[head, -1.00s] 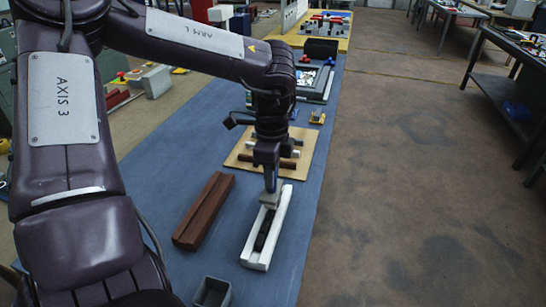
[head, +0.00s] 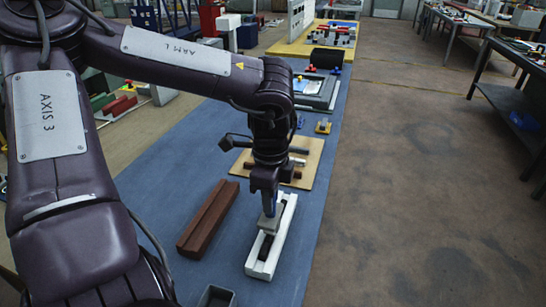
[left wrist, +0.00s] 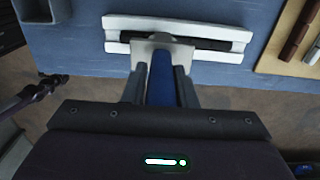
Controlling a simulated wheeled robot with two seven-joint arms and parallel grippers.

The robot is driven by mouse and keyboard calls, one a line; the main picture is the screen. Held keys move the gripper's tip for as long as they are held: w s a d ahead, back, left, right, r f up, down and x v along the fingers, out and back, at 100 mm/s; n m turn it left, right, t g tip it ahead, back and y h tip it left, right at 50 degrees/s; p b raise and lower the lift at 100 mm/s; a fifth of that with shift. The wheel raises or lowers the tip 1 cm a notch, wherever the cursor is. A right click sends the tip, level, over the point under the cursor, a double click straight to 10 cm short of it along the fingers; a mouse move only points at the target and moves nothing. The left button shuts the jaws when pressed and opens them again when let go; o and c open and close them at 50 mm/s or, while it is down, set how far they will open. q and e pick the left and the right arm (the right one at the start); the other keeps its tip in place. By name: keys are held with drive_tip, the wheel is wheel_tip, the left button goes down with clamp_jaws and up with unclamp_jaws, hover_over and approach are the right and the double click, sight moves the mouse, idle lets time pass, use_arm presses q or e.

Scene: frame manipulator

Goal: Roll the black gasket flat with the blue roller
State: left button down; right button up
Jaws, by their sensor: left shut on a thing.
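My left gripper (head: 267,207) is shut on the blue roller (left wrist: 160,78). Its blue handle shows between the fingers in the left wrist view, and its pale head (head: 268,225) is over the middle of the white channel (head: 258,270). The black gasket (head: 266,248) lies lengthwise in the channel, with dark parts on both sides of the roller head. In the left wrist view the gasket (left wrist: 215,44) runs along the groove to the right; the roller head hides part of it. I cannot tell whether the roller touches it. My right gripper is not in view.
A red-brown grooved bar (head: 208,218) lies left of the channel on the blue mat (head: 160,180). A grey open box (head: 216,296) stands at the near edge. A tan board (head: 312,160) with bars lies beyond.

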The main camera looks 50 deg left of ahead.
use_arm(q)
drive_tip(key=shift+s+d, duration=0.1)
drive_tip(key=shift+s, duration=0.1)
drive_tip(key=shift+s+d, duration=0.4)
drive_tip(key=shift+s, duration=0.3)
drive_tip(key=shift+s+d, duration=0.35)
drive_tip(key=shift+s, duration=0.4)
drive_tip(key=shift+s+d+p, duration=0.2)
drive_tip(key=shift+s+d, duration=0.2)
drive_tip(key=shift+s, duration=0.25)
drive_tip(key=shift+s+d+p, duration=0.15)
drive_tip(key=shift+s+d, duration=0.2)
drive_tip(key=shift+s, duration=0.3)
wheel_tip(320, 180, up, 6)
drive_tip(key=p, duration=0.4)
drive_tip(key=shift+p, duration=0.4)
